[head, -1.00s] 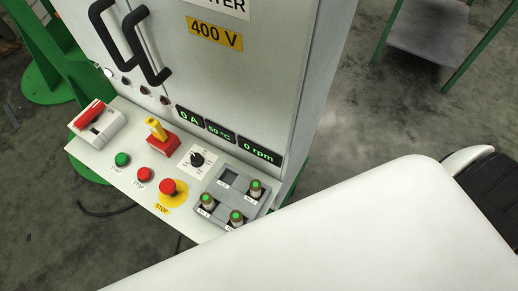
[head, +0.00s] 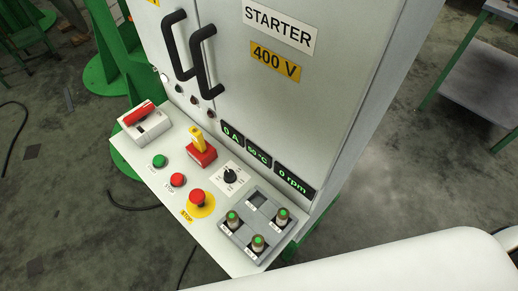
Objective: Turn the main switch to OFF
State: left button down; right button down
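A white starter cabinet (head: 290,95) has a sloping control shelf (head: 150,180) at its front. At the shelf's left end is a white switch box with a red lever handle (head: 138,113). To its right is a red block with an upright yellow handle (head: 197,140). I cannot read which of these is labelled as the main switch, nor any OFF mark. A small black rotary knob (head: 230,175) sits on a white plate further right. Neither of my grippers is in view.
The shelf also carries a green button (head: 159,161), a red button (head: 178,180), a red mushroom stop button (head: 197,197) on yellow, and a grey tray (head: 236,238) with several green-topped pieces. Displays read 0 A and 0 rpm. Black door handles (head: 197,60) stick out above.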

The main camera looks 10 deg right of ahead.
aim_at(140, 115)
jog(key=j, duration=0.5)
jog(key=k+j+z, duration=0.15)
jog(key=j, duration=0.3)
jog(key=i+j+z, duration=0.1)
jog(key=i+j, duration=0.25)
jog(key=i+j+z, duration=0.1)
jog(key=i+j, duration=0.25)
jog(key=j, duration=0.25)
